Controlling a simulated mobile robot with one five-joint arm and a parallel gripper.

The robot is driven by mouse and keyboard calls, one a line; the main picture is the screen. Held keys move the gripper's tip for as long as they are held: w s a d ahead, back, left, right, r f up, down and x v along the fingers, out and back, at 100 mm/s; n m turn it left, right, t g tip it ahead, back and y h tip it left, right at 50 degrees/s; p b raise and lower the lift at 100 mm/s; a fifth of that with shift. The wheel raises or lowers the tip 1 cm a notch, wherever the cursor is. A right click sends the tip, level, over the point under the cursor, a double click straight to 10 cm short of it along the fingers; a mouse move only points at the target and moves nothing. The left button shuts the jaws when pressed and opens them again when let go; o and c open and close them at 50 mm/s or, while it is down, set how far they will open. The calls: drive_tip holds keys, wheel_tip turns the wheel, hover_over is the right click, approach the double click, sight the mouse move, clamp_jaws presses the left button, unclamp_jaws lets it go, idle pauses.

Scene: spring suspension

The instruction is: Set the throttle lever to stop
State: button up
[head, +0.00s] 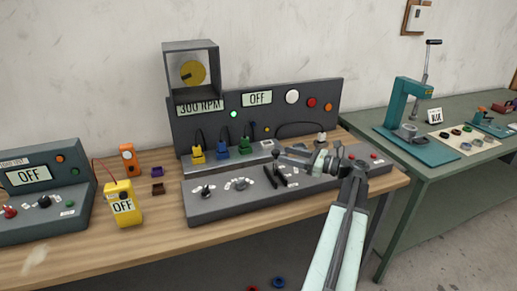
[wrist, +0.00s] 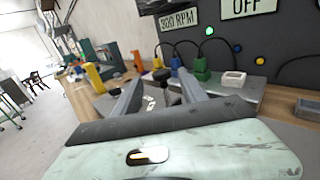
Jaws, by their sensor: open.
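My gripper (head: 281,163) is open above the right-middle part of the grey console (head: 215,211), its fingers pointing left. In the wrist view the two grey fingers (wrist: 160,84) stand apart. A black knob on a dark stem (wrist: 162,75) shows in the gap between them, apparently farther off; I cannot tell whether they touch it. White label tags (wrist: 150,102) lie near its base. In the head view, small black controls with white tags (head: 240,184) and another black knob (head: 207,190) sit on the console. I cannot tell for sure which is the throttle lever.
The rear panel carries a "300 RPM" display (head: 200,107), an "OFF" display (head: 257,99) and a lit green lamp (head: 234,114). A yellow meter (head: 122,203) is at left. A green press (head: 410,120) stands on the right table.

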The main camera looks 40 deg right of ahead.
drive_tip(key=x, duration=0.8)
drive_tip(key=shift+w, duration=0.2)
clamp_jaws()
idle(1.2)
